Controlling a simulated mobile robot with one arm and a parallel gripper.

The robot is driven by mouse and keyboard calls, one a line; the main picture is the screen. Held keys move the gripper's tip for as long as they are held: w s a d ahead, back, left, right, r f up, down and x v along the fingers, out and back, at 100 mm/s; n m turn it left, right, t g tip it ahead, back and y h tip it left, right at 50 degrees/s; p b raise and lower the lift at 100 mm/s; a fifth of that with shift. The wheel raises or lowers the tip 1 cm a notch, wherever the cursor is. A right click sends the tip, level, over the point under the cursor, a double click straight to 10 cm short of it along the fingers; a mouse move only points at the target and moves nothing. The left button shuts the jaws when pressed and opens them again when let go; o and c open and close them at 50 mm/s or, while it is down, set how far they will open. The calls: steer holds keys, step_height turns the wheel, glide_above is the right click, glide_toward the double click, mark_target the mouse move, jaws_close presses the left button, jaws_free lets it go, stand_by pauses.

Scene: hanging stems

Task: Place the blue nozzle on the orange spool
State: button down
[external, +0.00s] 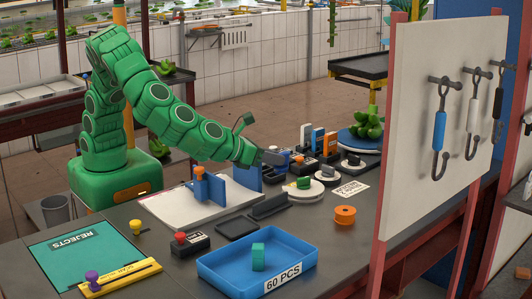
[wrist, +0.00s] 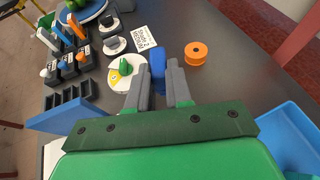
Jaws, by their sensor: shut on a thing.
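The orange spool (external: 344,215) stands upright on the dark bench in the external view, to the right of the blue tray. In the wrist view the orange spool (wrist: 195,53) is just beyond and right of my fingertips. My gripper (wrist: 159,70) is shut on the blue nozzle (wrist: 158,76), which shows between the two grey fingers. The nozzle is apart from the spool. In the external view my gripper (external: 272,158) is above the bench, behind and left of the spool; the nozzle is hard to make out there.
A blue tray (external: 222,267) labelled 60 PCS is at the front. A white disc (wrist: 127,72) with a green piece lies left of my fingers. Several small holders and a blue turntable (external: 362,146) stand farther back. A white board (external: 440,110) with hanging hooks rises at right.

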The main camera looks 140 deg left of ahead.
steer(key=a+r+m+t, duration=0.1)
steer(key=a+r, duration=0.1)
steer(key=a, duration=0.6)
glide_above(337, 212)
steer(key=shift+s+f, duration=0.15)
steer(key=shift+f, duration=4.65)
steer(key=shift+f+h, duration=0.3)
steer(key=shift+f, duration=1.4)
steer(key=shift+f, duration=0.15)
steer(key=c, duration=1)
jaws_free()
steer(key=shift+c, duration=0.2)
